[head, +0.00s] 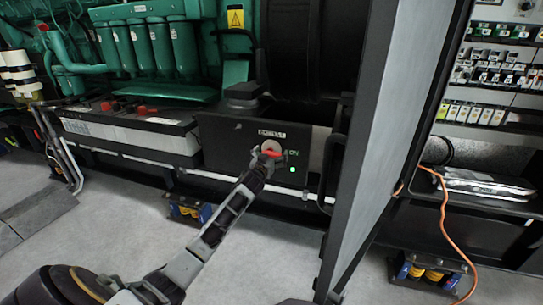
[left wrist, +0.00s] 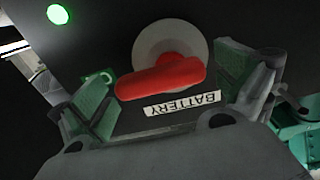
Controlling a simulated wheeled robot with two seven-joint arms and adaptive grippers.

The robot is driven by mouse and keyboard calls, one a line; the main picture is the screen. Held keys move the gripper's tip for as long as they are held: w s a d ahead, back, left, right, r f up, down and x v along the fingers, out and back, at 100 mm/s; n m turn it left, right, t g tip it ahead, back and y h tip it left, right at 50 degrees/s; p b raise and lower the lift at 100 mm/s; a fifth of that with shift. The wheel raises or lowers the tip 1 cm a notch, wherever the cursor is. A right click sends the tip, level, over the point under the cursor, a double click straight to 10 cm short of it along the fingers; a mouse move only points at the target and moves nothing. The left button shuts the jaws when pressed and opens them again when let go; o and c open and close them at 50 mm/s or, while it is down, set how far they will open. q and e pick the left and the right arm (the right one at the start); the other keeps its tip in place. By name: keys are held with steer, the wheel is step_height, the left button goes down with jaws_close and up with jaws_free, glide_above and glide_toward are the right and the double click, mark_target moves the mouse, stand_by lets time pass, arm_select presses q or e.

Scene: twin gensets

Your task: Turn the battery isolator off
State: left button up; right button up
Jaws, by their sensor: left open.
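The battery isolator is a red rotary handle (head: 271,153) on a pale round disc, set in a black box (head: 225,150) below the green engine. An "ON" mark and a lit green lamp (head: 292,169) are to its right. My left gripper (head: 262,160) is at the handle and partly covers it. In the left wrist view, the red handle (left wrist: 160,78) lies between the two spread fingers of the open left gripper (left wrist: 168,92); I cannot tell whether they touch it. The BATTERY label (left wrist: 182,103) and green lamp (left wrist: 60,14) also show there. My right gripper is not in view.
A grey open cabinet door (head: 375,140) stands close to the right of the box. A battery (head: 130,128) with red terminal caps sits to its left. An orange cable (head: 444,215) hangs at the right.

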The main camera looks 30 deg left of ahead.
arm_select(q)
steer(key=c, duration=1)
